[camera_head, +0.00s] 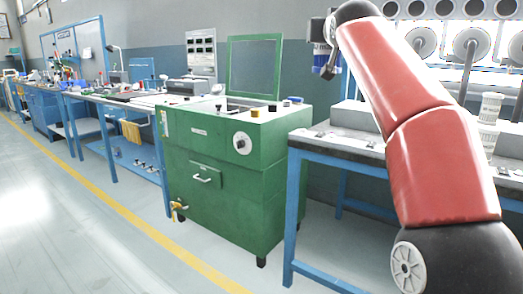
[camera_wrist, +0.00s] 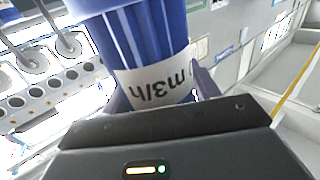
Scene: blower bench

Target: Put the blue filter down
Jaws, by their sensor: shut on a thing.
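The blue filter (camera_wrist: 138,40) is a ribbed blue cylinder with a white band that reads "m3/h" upside down. My gripper (camera_wrist: 160,92) is shut on it, with a finger on either side near the band. In the head view the blue filter (camera_head: 320,57) shows in part beside my gripper (camera_head: 331,62), in the air above the gap between the green machine and the right-hand bench. My red arm hides part of that bench.
The green machine (camera_head: 225,185) has an upright framed panel and knobs on top. The blue-legged bench (camera_head: 335,146) at right holds a grey box (camera_head: 352,115) and white ribbed cylinders (camera_head: 489,108). Floor in front is clear.

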